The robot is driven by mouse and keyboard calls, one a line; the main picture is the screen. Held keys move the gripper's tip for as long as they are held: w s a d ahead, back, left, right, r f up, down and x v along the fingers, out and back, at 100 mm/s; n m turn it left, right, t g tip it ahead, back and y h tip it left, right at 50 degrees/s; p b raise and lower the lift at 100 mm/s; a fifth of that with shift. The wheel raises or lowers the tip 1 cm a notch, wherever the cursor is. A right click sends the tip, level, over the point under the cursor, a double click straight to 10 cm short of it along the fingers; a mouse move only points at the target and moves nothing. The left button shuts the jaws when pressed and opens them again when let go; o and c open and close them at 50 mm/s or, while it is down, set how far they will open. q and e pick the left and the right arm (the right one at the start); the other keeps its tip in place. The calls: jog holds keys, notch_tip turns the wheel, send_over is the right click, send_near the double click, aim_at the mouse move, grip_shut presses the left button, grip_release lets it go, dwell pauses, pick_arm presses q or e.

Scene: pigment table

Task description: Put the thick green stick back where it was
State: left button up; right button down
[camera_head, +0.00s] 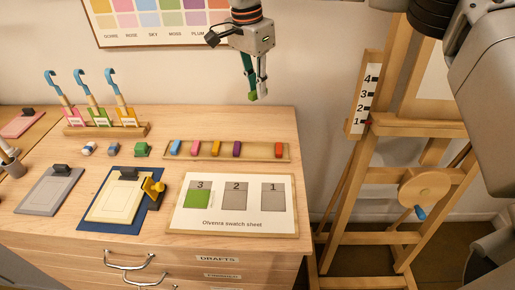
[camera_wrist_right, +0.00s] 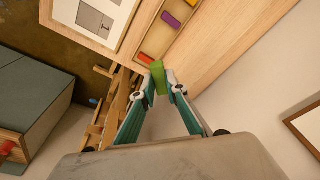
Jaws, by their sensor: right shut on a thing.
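My right gripper (camera_head: 255,84) hangs in the air above the back of the table, in front of the wall. It is shut on the thick green stick (camera_wrist_right: 158,76), which sits between the fingertips in the right wrist view. In the head view the stick is small and partly hidden by the fingers. The long wooden tray (camera_head: 267,150) on the table holds blue, pink, yellow, purple and orange-red sticks. A wide empty gap shows between the purple stick (camera_head: 237,149) and the orange-red stick (camera_head: 278,150). The held stick is above and apart from the tray. My left gripper is not in view.
The swatch sheet (camera_head: 232,222) lies in front of the tray, with a green patch (camera_head: 197,199) under number 3. An easel (camera_head: 390,130) stands right of the table.

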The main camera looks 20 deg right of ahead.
send_over(258, 151)
notch_tip(258, 151, down, 14)
jog(key=shift+s+a+f, duration=0.15)
jog(key=shift+f, duration=2.6)
jog(key=shift+f, duration=0.1)
jog(key=c, duration=2)
grip_release()
jog(key=shift+f, duration=0.1)
jog(key=r, duration=0.4)
jog(key=a+r, duration=0.1)
jog(key=r, duration=0.3)
jog(key=s+r, duration=0.1)
jog(key=r, duration=0.3)
jog(key=shift+a+r, duration=0.15)
jog(key=shift+a, duration=0.2)
jog(key=shift+w, duration=0.1)
